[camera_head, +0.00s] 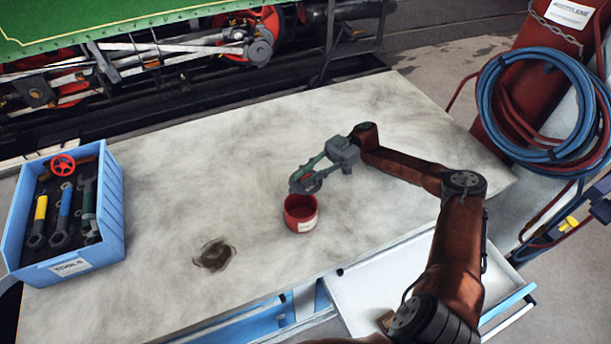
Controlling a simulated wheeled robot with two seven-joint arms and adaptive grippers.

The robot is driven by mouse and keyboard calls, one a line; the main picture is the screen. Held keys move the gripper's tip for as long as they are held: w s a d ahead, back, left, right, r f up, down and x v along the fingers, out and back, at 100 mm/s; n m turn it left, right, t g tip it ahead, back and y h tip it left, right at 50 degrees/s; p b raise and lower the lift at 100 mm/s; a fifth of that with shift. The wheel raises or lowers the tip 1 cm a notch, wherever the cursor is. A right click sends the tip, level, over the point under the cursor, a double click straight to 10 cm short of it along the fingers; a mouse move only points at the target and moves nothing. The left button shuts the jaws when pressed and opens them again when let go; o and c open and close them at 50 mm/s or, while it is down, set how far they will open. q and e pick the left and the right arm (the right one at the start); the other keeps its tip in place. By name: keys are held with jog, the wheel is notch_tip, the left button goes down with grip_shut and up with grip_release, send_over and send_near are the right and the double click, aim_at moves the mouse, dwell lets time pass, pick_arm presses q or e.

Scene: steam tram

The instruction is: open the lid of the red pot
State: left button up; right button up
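The red pot (301,214) stands upright on the worktable, a little right of its middle, with a pale label on its front. Its round top looks dark red; I cannot tell whether that is a lid or the inside. My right gripper (302,184) reaches in from the right, with its grey and green fingers just above and behind the pot's rim. The fingers overlap in this view, so their opening and any hold on something are unclear. My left gripper is out of view.
A blue tool box (112,215) stands at the left. An open white drawer (385,300) juts out at the front. A red cylinder with hoses (535,105) stands at the right.

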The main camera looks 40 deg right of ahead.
jog(key=shift+o, duration=0.4)
jog(key=d, duration=0.7)
jog(key=shift+d, duration=0.3)
jog(key=shift+s, duration=0.15)
